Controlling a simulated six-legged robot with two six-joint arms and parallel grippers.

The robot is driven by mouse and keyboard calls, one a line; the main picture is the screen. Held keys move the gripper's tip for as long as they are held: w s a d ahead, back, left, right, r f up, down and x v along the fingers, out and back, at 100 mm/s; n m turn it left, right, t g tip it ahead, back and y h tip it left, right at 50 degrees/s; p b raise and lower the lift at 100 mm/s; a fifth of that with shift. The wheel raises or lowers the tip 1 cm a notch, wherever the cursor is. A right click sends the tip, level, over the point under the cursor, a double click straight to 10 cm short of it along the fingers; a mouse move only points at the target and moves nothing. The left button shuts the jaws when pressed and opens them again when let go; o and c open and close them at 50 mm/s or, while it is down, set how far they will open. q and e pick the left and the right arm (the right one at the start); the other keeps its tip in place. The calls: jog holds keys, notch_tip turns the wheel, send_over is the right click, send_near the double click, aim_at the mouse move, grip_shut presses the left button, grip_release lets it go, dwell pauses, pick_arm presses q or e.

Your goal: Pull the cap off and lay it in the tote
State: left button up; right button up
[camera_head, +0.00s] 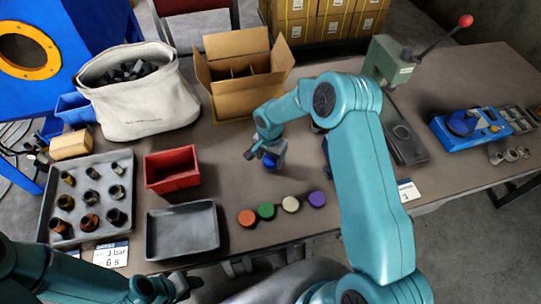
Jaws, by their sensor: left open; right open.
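My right gripper (264,155) is open and points down over the middle of the table. A small blue object (270,162) shows at its fingers; whether it is a cap, and whether the fingers touch it, I cannot tell. My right forearm hides much of the table behind it. A red open bin (172,181) stands left of centre and looks empty. A white canvas tote-like bag (142,116) full of dark pieces stands behind it. My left gripper (184,286) is open, low at the front edge and away from these things.
Orange (246,218), green (266,211), white (290,204) and purple (317,199) discs lie in a row. An empty grey tray (181,254) is left of them. A tray of metal fittings (48,206), a cardboard box (238,103) and a lever press (391,62) stand around.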

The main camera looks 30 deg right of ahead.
jog(key=shift+s+r, duration=0.1)
jog(key=shift+s, duration=0.05)
jog(key=shift+c, duration=1.2)
jog(key=c, duration=0.6)
jog(key=shift+r, duration=0.25)
jog(key=shift+d+r+p, duration=0.1)
jog(key=shift+r+p, duration=0.25)
jog(key=shift+r, duration=1.05)
jog(key=shift+r+p, duration=0.75)
jog(key=shift+r, duration=1.15)
